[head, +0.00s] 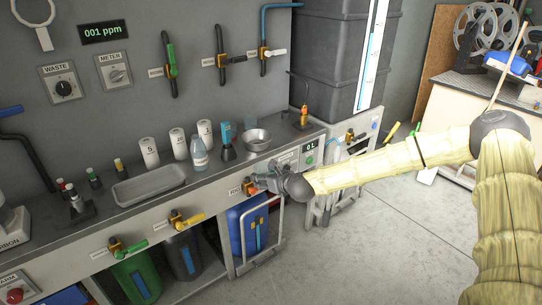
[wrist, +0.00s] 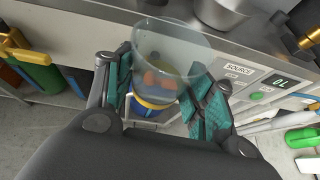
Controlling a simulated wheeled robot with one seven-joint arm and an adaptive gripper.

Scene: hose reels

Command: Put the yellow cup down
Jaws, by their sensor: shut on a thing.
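A clear, see-through cup (wrist: 170,45) with a yellow band near its lower end sits between the teal-padded fingers of my gripper (wrist: 163,88) in the wrist view. The fingers are shut on its sides. Its wide rim faces up, and orange shapes show through its wall; I cannot tell whether they are inside or behind it. In the head view my gripper (head: 268,181) is at the counter's front edge, by the panel reading 0 L. The cup cannot be made out clearly there.
A blue container (head: 248,228) stands below. The floor at right is open.

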